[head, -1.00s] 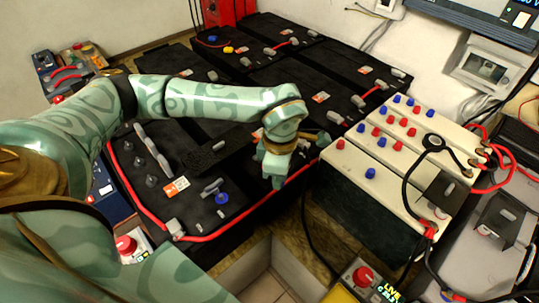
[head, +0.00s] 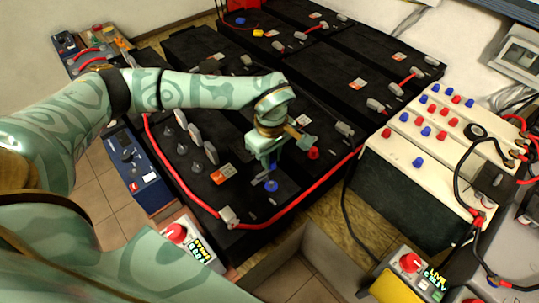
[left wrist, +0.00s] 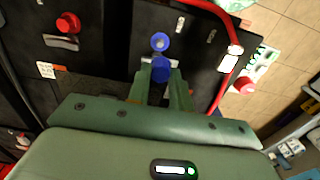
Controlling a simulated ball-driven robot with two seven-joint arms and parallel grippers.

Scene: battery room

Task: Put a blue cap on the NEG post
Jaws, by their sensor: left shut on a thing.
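The NEG post (head: 271,186), with a blue ring at its base, stands on the near black battery (head: 240,205). It also shows in the left wrist view (left wrist: 160,42) just ahead of the fingertips. My left gripper (head: 265,167) points down over that post. It is shut on a blue cap (left wrist: 160,71), which shows between the fingers in the left wrist view. The cap looks close to the post; I cannot tell whether they touch. My right gripper is not in view.
A cream-topped box (head: 405,140) at the right carries several blue and red caps. A red cable (head: 300,195) runs along the near battery edge. Grey terminal links stand on the batteries. A control box with a red knob (head: 175,232) is in front.

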